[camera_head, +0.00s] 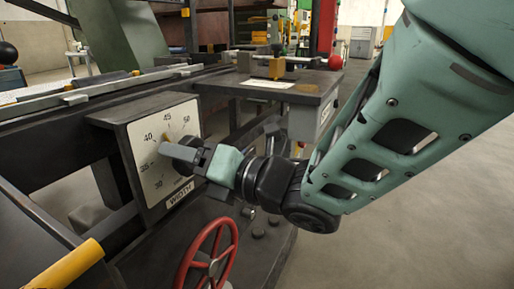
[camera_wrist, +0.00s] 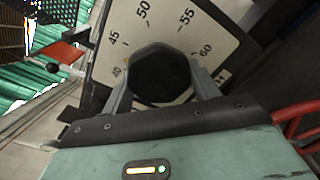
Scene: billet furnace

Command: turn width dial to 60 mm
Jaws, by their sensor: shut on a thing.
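The width dial has a pale scale plate (camera_head: 147,178) marked 30 to 50 in the head view, with a WIDTH label below. In the wrist view the scale plate (camera_wrist: 203,28) shows marks from about 40 to 60. The dark faceted knob (camera_wrist: 160,76) sits in the middle of the plate. My gripper (camera_head: 187,159) is shut on the knob, with one finger on either side of it. A small yellow pointer (camera_head: 166,137) shows between 40 and 45. The gripper hides the right and lower parts of the scale in the head view.
A red handwheel (camera_head: 209,258) stands just below the dial box, under my gripper. A yellow handle (camera_head: 66,269) is at the lower left. A dark shelf with a small clamp (camera_head: 277,67) juts out behind. Open floor lies to the right.

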